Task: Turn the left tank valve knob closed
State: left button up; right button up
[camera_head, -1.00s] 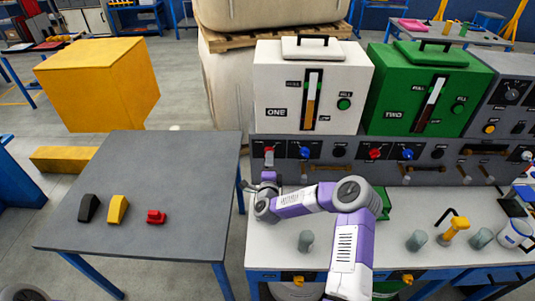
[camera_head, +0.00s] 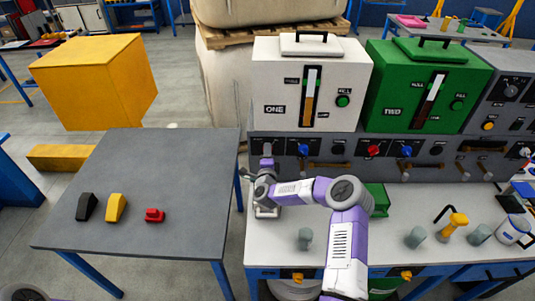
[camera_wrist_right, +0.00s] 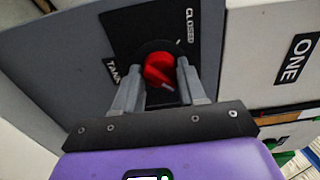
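The left tank valve knob is a red round knob (camera_wrist_right: 158,69) on a dark plate, in the right wrist view. The word CLOSED is printed on the plate above and right of it; a TANK label is at its left. The knob's pale mark points down, away from CLOSED. My right gripper (camera_wrist_right: 160,78) has its two grey fingers apart, one on either side of the knob; I see no clear grip on it. In the head view my right gripper (camera_head: 267,164) is at the panel's left end and hides this knob. My left gripper is not in view.
White tank ONE (camera_head: 311,80) and green tank TWO (camera_head: 425,86) stand above the grey panel. A blue knob (camera_head: 303,150) is just right of my gripper, then another red knob (camera_head: 373,151). Grey cylinders stand on the white bench (camera_head: 345,245). A grey table (camera_head: 180,180) is at left.

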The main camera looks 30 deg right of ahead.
jog(key=c, duration=0.3)
jog(key=n+b, duration=0.7)
jog(key=n, duration=0.6)
jog(key=shift+n, duration=0.4)
jog(key=shift+n+b, duration=0.45)
jog(key=shift+n, duration=1.45)
jog(key=o, duration=1.1)
jog(key=shift+c, duration=0.2)
